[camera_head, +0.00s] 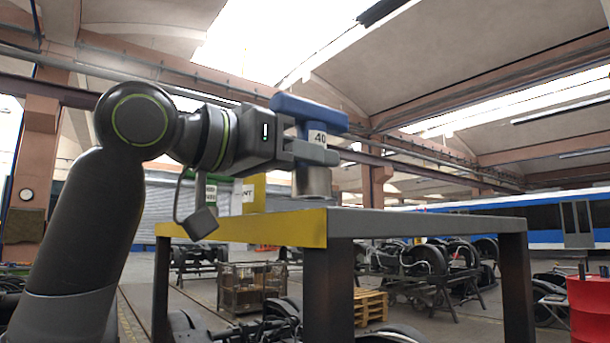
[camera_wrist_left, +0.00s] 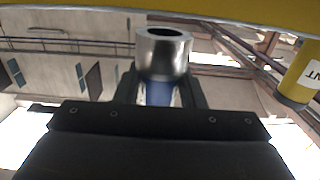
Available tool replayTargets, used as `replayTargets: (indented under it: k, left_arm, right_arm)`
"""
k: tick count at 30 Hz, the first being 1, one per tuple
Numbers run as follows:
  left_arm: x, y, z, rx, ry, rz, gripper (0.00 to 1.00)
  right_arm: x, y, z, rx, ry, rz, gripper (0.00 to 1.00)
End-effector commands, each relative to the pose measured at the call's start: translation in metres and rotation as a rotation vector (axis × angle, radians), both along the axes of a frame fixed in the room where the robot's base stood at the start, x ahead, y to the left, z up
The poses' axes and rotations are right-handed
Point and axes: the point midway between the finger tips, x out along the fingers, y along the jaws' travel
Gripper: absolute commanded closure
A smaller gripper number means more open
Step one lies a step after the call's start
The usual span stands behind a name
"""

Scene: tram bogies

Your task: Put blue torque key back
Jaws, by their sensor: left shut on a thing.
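The blue torque key (camera_head: 308,112) has a blue T-shaped handle, a white label reading "40" and a silver socket end (camera_head: 313,182) pointing down. My left gripper (camera_head: 312,150) is shut on its blue shaft below the handle and holds it upright. In the left wrist view, the key's hollow metal socket (camera_wrist_left: 163,55) stands out between the dark fingers (camera_wrist_left: 160,93). In the head view, the socket's lower end shows just above the edge of a raised stand (camera_head: 270,228); I cannot tell its exact distance from it. My right gripper is not in view.
The stand has a yellow side and dark metal legs; its top surface is hidden by the low viewpoint. A yellow, partly labelled object (camera_wrist_left: 302,78) shows beside the key in the left wrist view. A red drum (camera_head: 590,308) stands far right, and wooden pallets (camera_head: 370,306) lie behind.

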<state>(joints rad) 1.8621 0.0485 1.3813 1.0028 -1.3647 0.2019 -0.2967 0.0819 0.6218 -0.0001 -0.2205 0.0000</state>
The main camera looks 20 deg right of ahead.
Motion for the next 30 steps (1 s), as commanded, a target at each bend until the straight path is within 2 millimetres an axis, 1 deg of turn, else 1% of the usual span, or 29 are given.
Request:
replayTargets:
  k: [1, 3, 6, 14, 18, 19, 23, 30]
  left_arm:
    - [0.000, 0.000, -0.006, -0.001, 0.001, -0.002, 1.00]
    - [0.000, 0.000, -0.013, -0.001, -0.001, -0.001, 1.00]
    - [0.000, 0.000, -0.019, -0.001, -0.001, 0.000, 1.00]
    - [0.000, 0.000, -0.019, -0.002, -0.002, 0.000, 1.00]
    - [0.000, 0.000, -0.024, -0.002, -0.002, 0.000, 1.00]
    - [0.000, 0.000, -0.023, 0.000, 0.000, 0.000, 0.60]
    - [0.000, 0.000, -0.023, 0.001, 0.000, 0.000, 0.43]
    - [0.000, 0.000, -0.023, 0.001, 0.000, 0.000, 0.42]
  right_arm:
    - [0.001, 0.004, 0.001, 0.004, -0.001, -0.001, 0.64]
    - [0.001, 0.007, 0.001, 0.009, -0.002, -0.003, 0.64]
    - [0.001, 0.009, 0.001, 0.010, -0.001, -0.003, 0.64]
    - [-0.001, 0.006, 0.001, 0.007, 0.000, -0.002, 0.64]
    - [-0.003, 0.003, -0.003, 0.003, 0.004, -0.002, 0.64]
    - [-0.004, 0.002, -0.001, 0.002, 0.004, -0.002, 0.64]
    - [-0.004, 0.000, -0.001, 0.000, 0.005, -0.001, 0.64]
    - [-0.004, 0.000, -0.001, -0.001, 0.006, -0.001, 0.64]
